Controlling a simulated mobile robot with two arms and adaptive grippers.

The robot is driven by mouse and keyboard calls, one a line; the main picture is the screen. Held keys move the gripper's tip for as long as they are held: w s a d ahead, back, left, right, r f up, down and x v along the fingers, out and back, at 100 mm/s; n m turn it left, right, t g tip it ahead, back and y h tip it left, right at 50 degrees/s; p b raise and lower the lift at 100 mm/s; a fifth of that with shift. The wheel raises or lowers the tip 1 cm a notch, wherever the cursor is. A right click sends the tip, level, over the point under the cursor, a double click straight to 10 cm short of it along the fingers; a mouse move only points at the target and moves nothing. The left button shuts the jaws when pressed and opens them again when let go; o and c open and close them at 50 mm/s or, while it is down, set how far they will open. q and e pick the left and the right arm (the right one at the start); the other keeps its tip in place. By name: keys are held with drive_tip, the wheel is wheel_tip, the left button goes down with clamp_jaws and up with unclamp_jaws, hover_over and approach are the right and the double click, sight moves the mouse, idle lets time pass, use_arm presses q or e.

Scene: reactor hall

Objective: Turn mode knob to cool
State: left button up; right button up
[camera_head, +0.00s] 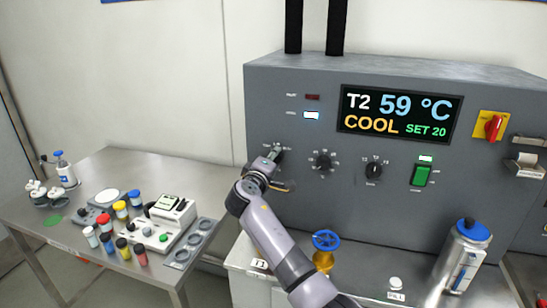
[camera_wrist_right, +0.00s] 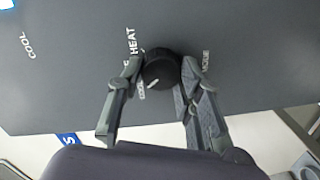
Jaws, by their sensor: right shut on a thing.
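The mode knob (camera_wrist_right: 160,68) is a black round knob with a white pointer line, on the grey panel (camera_wrist_right: 85,45). In the right wrist view, my right gripper (camera_wrist_right: 153,82) has one finger on each side of it and is shut on it. The labels HEAT, COOL and MODE show around the knob; another label is partly covered. In the head view, my right gripper (camera_head: 273,156) is at the panel's left knob, mostly hiding it. The display (camera_head: 399,115) reads T2 59 °C, COOL, SET 20. My left gripper is not in view.
Two more black knobs (camera_head: 323,162), a green switch (camera_head: 421,174) and a red switch on a yellow plate (camera_head: 491,127) are to the right. A blue valve wheel (camera_head: 327,240) and a metal canister (camera_head: 463,256) stand below. A steel table (camera_head: 97,164) with vials is at left.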

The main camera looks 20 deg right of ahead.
drive_tip(key=shift+a+n+p, duration=0.1)
drive_tip(key=shift+n+p, duration=0.2)
drive_tip(key=shift+n, duration=0.7)
drive_tip(key=o, duration=1.2)
drive_tip(key=shift+c, duration=0.2)
drive_tip(key=f+v, duration=0.1)
drive_tip(key=v, duration=1.1)
drive_tip(key=shift+r, duration=0.45)
drive_tip(key=shift+a, duration=0.1)
